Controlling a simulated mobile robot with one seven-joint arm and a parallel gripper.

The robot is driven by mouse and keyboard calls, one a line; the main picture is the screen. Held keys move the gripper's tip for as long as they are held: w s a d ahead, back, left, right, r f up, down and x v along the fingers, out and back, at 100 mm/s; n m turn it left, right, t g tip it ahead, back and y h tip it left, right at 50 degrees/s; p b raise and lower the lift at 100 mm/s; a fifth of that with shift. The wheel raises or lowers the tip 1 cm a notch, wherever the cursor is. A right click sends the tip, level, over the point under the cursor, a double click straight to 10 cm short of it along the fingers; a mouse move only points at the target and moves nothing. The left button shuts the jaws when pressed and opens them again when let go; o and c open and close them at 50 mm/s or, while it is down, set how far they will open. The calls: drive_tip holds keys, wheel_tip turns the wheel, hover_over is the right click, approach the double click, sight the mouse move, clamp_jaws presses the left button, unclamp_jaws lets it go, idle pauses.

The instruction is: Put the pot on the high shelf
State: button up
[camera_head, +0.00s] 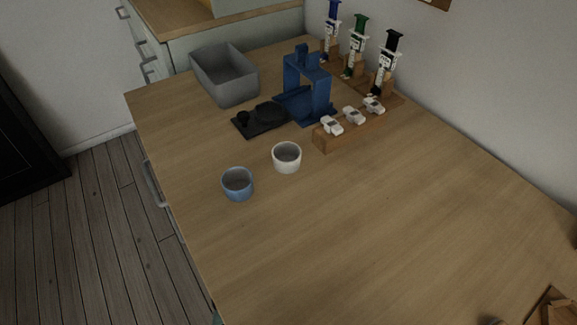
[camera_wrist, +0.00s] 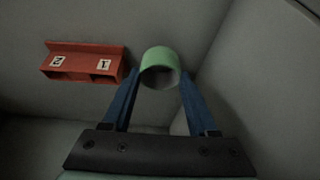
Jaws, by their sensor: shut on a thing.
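In the wrist view, my gripper (camera_wrist: 160,77) is shut on a small round green pot (camera_wrist: 159,57). The pot sits between the two blue fingers near their tips, and its open, dark inside partly shows. A red shelf-like piece (camera_wrist: 83,64) with two white number labels is on the grey wall to the left of the pot. The pot is apart from it in the picture; the depth between them is hard to tell. I cannot tell whether this is the high shelf. My gripper and the pot are not in the head view.
In the head view, a wooden table (camera_head: 300,240) holds a blue cup (camera_head: 237,185), a white cup (camera_head: 287,159), a grey bin (camera_head: 225,75), a blue stand (camera_head: 308,85) and a wooden block (camera_head: 335,140) with white pieces. The table's front middle is clear. Grey walls meet in a corner beside my gripper.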

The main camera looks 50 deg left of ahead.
drive_tip(key=shift+w, duration=0.5)
drive_tip(key=shift+w+f+b, duration=0.1)
drive_tip(key=shift+f+b, duration=0.8)
drive_tip(key=shift+f, duration=0.85)
drive_tip(key=shift+f, duration=0.1)
drive_tip(key=o, duration=1.3)
drive_tip(key=p+v, duration=0.1)
drive_tip(key=v, duration=0.2)
drive_tip(key=shift+s+r+p, duration=0.3)
drive_tip(key=shift+s+p, duration=0.05)
drive_tip(key=shift+s, duration=0.05)
drive_tip(key=s+p, duration=0.1)
drive_tip(key=s, duration=1)
drive_tip(key=shift+a+f, duration=0.2)
drive_tip(key=shift+a, duration=0.2)
drive_tip(key=shift+s, duration=0.1)
